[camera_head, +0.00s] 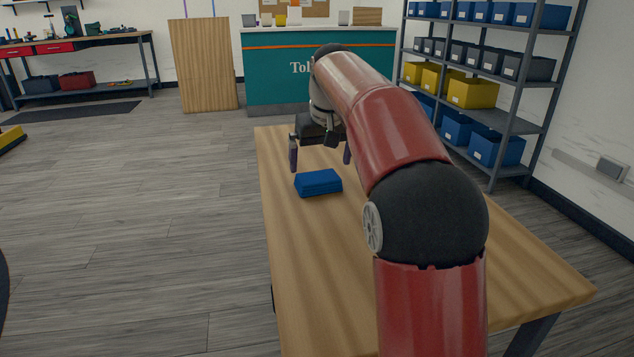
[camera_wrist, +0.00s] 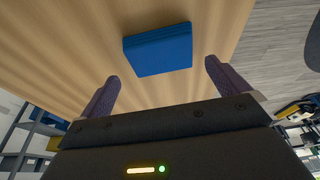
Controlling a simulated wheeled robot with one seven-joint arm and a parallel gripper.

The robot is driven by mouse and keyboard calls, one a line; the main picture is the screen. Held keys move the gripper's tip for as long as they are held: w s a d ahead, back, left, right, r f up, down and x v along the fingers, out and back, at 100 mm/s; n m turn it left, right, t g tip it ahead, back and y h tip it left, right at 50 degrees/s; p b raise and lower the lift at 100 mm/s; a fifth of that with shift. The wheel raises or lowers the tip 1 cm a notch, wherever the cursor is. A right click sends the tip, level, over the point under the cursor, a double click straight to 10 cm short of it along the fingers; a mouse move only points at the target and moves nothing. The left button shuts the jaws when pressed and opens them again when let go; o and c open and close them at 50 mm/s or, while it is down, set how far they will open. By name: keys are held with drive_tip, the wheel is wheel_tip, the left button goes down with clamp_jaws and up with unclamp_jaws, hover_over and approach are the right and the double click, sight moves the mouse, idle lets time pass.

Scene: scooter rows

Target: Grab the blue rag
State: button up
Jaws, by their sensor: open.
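The blue rag (camera_head: 319,183) is a folded, flat stack lying on the wooden table near its left edge in the head view. It also shows in the wrist view (camera_wrist: 158,50), beyond my fingertips and roughly between their lines. My gripper (camera_head: 320,164) is open and empty, its two fingers pointing down just behind the rag in the head view. In the wrist view, both fingers of my gripper (camera_wrist: 161,72) are spread apart, with a gap between them and the rag.
The wooden table (camera_head: 314,258) is otherwise bare. A shelf rack (camera_head: 520,80) with blue, grey and yellow bins stands at the right. A teal counter (camera_head: 320,75) and a wooden panel (camera_head: 204,65) stand behind. Open grey floor (camera_head: 140,210) lies left of the table.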

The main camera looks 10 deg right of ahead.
sight(318, 176)
drive_tip(key=x, duration=0.4)
drive_tip(key=shift+a+f+b, duration=0.15)
drive_tip(key=shift+f+b, duration=0.2)
drive_tip(key=shift+f, duration=0.1)
drive_tip(key=c, duration=0.7)
drive_tip(key=shift+r, duration=0.1)
